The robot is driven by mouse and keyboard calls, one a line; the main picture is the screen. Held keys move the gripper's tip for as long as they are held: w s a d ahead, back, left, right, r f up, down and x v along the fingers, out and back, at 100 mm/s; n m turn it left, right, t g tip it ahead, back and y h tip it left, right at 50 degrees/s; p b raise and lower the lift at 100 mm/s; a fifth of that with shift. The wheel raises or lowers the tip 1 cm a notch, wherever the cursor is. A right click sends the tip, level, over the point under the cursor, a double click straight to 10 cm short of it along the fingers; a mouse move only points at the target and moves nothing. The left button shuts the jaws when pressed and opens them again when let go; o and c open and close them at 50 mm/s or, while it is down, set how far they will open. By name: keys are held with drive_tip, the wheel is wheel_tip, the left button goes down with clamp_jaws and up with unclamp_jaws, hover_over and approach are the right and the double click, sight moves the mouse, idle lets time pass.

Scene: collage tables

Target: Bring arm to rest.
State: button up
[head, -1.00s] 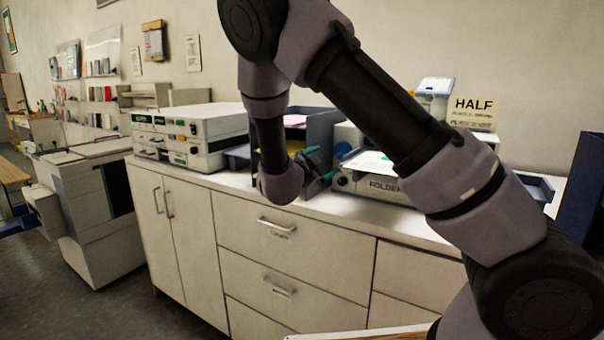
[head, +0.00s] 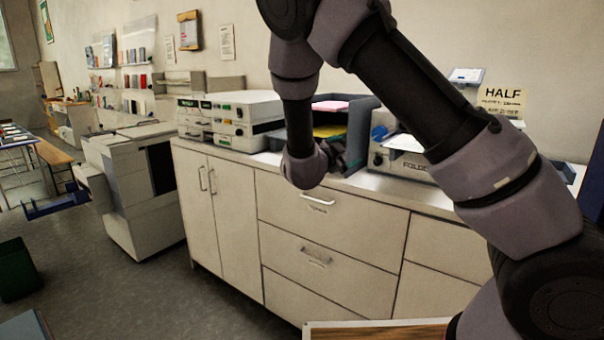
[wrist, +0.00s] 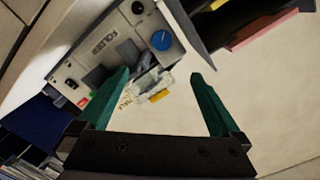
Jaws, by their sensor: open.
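My arm crosses the head view from the lower right, up over the top and down to the counter. My gripper (wrist: 162,95) shows in the wrist view with two green fingers spread wide apart and nothing between them. In the head view the wrist end hangs in front of the paper tray unit, and the fingers are mostly hidden there. In the wrist view the folder machine (wrist: 105,55), with a blue knob, lies beyond the fingers.
A cream cabinet (head: 330,230) carries a white machine (head: 232,112), a dark tray unit (head: 358,125) with pink and yellow paper, and the folder machine (head: 405,155). A copier (head: 125,190) stands at left. Grey floor (head: 110,285) is open in front.

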drive_tip(key=s+d+r+n+g+y, duration=0.2)
drive_tip(key=s+d+r+n+y, duration=0.1)
drive_tip(key=s+r+y, duration=0.35)
drive_tip(key=s+d+r+n+g+y, duration=0.25)
drive_tip(key=s+r+n+y, duration=0.2)
drive_tip(key=r+y, duration=0.3)
drive_tip(key=s+d+r+n+g+h, duration=0.1)
drive_tip(key=s+d+n, duration=0.1)
drive_tip(key=s, duration=0.8)
drive_tip(key=s+d+r+n+g+h, duration=0.1)
drive_tip(key=s+d, duration=0.3)
drive_tip(key=s, duration=0.6)
drive_tip(key=shift+s+n+g, duration=0.3)
drive_tip(key=shift+n+g, duration=0.15)
drive_tip(key=shift+d, duration=0.2)
